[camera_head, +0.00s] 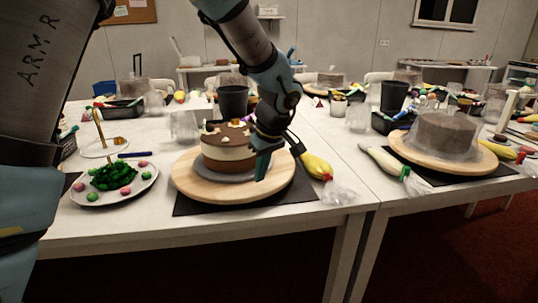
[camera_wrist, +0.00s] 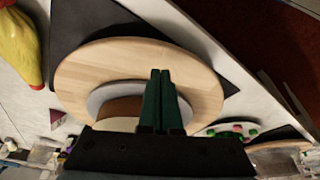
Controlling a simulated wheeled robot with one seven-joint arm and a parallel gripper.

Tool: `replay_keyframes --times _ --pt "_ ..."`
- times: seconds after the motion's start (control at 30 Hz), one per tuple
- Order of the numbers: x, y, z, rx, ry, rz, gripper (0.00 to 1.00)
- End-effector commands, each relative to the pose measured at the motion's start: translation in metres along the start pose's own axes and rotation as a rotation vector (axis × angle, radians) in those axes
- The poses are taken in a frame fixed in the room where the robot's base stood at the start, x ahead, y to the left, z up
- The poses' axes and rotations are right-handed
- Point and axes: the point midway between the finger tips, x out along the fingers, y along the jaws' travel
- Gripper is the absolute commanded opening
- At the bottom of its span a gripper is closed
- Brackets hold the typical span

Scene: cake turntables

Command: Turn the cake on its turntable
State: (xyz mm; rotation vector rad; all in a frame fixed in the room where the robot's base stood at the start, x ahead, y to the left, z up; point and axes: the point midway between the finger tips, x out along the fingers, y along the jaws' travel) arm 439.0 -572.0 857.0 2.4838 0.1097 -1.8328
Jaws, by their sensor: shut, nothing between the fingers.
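A brown and cream layered cake (camera_head: 228,147) stands on a grey board on a round wooden turntable (camera_head: 200,188) at the front of the near table. My gripper (camera_head: 262,165) is shut and empty, pointing down at the right side of the cake, over the turntable's board. In the wrist view the two green fingers of my gripper (camera_wrist: 163,88) are together above the wooden turntable (camera_wrist: 115,62). The cake (camera_wrist: 122,108) shows only in part there, behind my gripper. I cannot tell whether the fingertips touch the cake or the wood.
A yellow piping bag (camera_head: 315,165) lies right of the turntable, with crumpled clear plastic (camera_head: 338,194) beside it. A plate of green and pink sweets (camera_head: 90,192) stands to the left. A second cake on a turntable (camera_head: 443,136) is on the right table. A dark mat (camera_head: 300,193) lies under the turntable.

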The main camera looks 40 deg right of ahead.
Motion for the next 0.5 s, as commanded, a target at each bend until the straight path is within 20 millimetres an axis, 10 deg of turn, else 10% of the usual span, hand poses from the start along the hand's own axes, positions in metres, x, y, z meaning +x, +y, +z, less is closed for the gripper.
replay_keyframes --times 0.5 --pt "0.010 -0.069 -0.032 -0.006 0.001 -0.001 0.00"
